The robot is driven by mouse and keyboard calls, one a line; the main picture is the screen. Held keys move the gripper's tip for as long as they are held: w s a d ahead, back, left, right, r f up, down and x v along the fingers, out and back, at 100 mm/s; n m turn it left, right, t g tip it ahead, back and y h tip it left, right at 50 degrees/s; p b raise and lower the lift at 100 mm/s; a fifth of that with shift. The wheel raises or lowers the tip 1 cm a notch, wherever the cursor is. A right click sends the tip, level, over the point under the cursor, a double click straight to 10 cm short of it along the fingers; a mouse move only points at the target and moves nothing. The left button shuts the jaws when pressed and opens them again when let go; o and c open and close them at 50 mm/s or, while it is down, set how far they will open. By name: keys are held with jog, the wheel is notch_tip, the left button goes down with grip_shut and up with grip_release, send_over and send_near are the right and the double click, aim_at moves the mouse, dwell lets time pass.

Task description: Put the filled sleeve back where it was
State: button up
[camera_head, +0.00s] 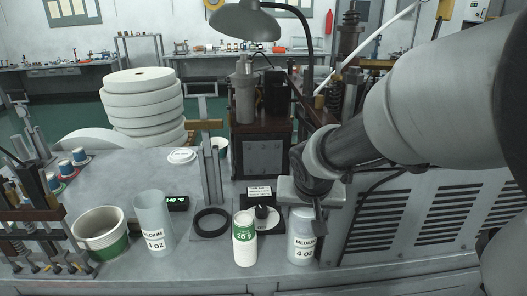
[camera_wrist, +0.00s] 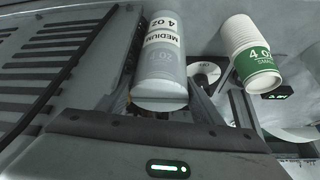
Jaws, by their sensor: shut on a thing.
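A pale grey sleeve (camera_head: 303,245) labelled MEDIUM 4 OZ is upright at the front of the bench, right of centre. My gripper (camera_head: 312,208) reaches down to it from above and is shut on its upper part. In the wrist view the same sleeve (camera_wrist: 166,62) sits between the two fingers. I cannot tell what is inside it, or whether its base touches the bench. A second MEDIUM 4 OZ sleeve (camera_head: 154,222) stands to the left, away from my gripper.
A white cup stack with a green SMALL band (camera_head: 244,245) stands just left of the held sleeve. A black ring (camera_head: 211,222), a small green display (camera_head: 177,203) and a large green-banded tub (camera_head: 100,235) are further left. A louvred grey housing (camera_head: 430,225) is close on the right.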

jog(key=shift+f, duration=0.1)
jog(key=o, duration=1.6)
jog(key=shift+c, duration=0.2)
jog(key=shift+r, duration=0.3)
jog(key=p+v, duration=0.1)
jog(key=v, duration=1)
jog(key=s+d+n+y, duration=0.1)
jog(key=s+n, duration=0.1)
jog(key=s, duration=1.1)
jog(key=shift+s, duration=0.1)
